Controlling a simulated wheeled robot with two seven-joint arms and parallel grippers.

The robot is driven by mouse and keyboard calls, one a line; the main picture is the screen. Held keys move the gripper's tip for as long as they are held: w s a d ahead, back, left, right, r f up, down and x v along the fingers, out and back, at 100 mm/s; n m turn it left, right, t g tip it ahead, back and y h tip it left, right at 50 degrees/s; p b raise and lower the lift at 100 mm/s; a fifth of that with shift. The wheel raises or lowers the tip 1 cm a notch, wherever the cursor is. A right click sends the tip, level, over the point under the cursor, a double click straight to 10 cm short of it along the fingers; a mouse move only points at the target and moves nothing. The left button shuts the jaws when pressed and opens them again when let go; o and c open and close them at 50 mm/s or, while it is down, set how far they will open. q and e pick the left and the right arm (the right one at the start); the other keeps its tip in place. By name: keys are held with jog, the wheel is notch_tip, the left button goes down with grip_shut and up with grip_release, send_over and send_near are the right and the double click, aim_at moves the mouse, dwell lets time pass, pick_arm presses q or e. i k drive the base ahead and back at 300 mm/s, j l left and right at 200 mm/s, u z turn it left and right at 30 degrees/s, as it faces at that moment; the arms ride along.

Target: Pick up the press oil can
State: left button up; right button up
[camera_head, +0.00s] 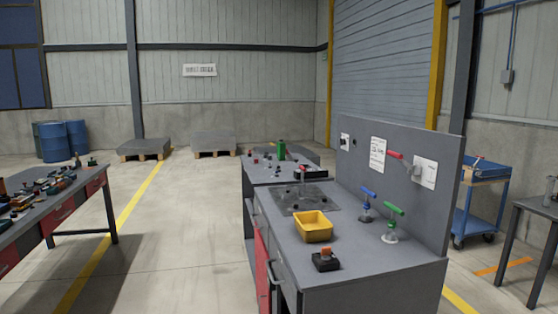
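I cannot say for sure which thing is the press oil can. A small grey metal can-like thing (551,190) stands on the dark table at the right edge, partly cut off by the frame. A green bottle or can (282,150) stands upright on the farther grey bench, too small to make out in detail. Neither of my grippers is in view.
A grey workbench (355,258) with a back panel holds a yellow bin (313,227) and green- and blue-handled clamps. A cluttered bench (75,187) stands left. A blue cart (484,192) stands behind the dark table (525,204). Open floor lies between left and middle benches.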

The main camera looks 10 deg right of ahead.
aim_at(281, 145)
jog(key=i+l+z, duration=0.2)
jog(key=l+z, duration=0.3)
jog(key=i+l+z, duration=0.25)
jog(key=z, duration=0.25)
jog(key=i+l+z, duration=0.15)
jog(key=i+z, duration=0.2)
jog(key=z, duration=0.15)
jog(key=i+l+z, duration=0.1)
jog(key=i+z, duration=0.25)
jog(key=z, duration=0.15)
jog(key=i+l+z, duration=0.15)
jog(key=i+z, duration=0.15)
jog(key=i, duration=0.25)
jog(key=i+z, duration=0.35)
jog(key=i, duration=0.25)
jog(key=i+u, duration=0.8)
jog(key=i, duration=0.2)
jog(key=i+l+u, duration=0.25)
jog(key=i+u, duration=0.2)
jog(key=i+j+u, duration=0.3)
jog(key=i+u, duration=0.7)
jog(key=i+l+u, duration=0.15)
jog(key=i+u, duration=0.35)
jog(key=i, duration=1.15)
jog(key=i+u, duration=0.1)
jog(key=i, duration=1)
